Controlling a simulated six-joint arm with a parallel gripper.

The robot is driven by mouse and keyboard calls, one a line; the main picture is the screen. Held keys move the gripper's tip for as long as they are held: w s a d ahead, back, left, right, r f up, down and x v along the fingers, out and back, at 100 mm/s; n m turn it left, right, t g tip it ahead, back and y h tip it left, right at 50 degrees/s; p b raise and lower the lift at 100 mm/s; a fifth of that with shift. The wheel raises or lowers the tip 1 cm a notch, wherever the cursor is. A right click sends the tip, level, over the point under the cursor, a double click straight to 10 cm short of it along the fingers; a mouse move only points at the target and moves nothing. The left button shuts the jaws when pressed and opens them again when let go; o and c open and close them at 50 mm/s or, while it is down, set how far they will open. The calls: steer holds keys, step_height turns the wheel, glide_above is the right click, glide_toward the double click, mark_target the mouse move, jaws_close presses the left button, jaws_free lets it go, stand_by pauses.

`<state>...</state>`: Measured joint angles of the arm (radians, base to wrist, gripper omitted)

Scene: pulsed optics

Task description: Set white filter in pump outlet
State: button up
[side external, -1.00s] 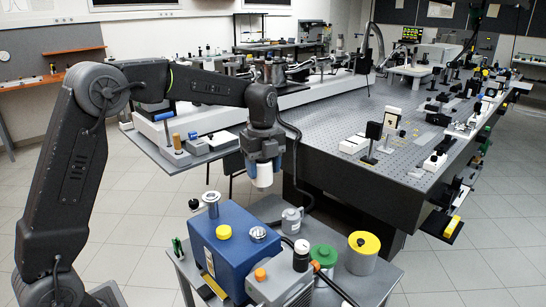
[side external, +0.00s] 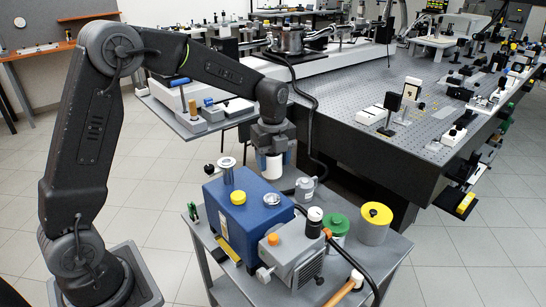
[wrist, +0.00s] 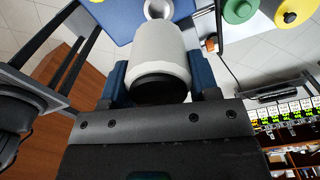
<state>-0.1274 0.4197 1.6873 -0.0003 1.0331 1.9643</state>
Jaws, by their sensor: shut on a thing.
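My gripper (side external: 272,155) is shut on the white filter (side external: 272,168), a pale cylinder held upright. In the wrist view the filter (wrist: 160,52) shows its dark end between my blue gripper fingers (wrist: 160,88). The blue pump (side external: 240,222) with a grey motor (side external: 292,258) stands on a cart below. It has a yellow cap (side external: 238,197), a low silver port (side external: 272,199) and a taller metal port (side external: 228,172). The filter is above the low port and apart from it. A metal ring port (wrist: 158,8) shows just beyond the filter in the wrist view. I cannot tell which port is the outlet.
A green-topped can (side external: 336,226), a yellow-topped can (side external: 375,222) and a small grey container (side external: 305,188) stand on the cart (side external: 395,250), right of and behind the pump. A dark hose runs to its right. The large optics table (side external: 370,155) is behind.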

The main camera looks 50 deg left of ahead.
mark_target(273, 176)
steer(key=shift+f, duration=2.55)
steer(key=shift+f, duration=0.85)
steer(key=shift+f, duration=0.5)
steer(key=o, duration=1.1)
steer(key=shift+r, duration=0.1)
step_height(273, 176, up, 17)
steer(key=shift+f, duration=0.1)
steer(key=shift+r, duration=0.45)
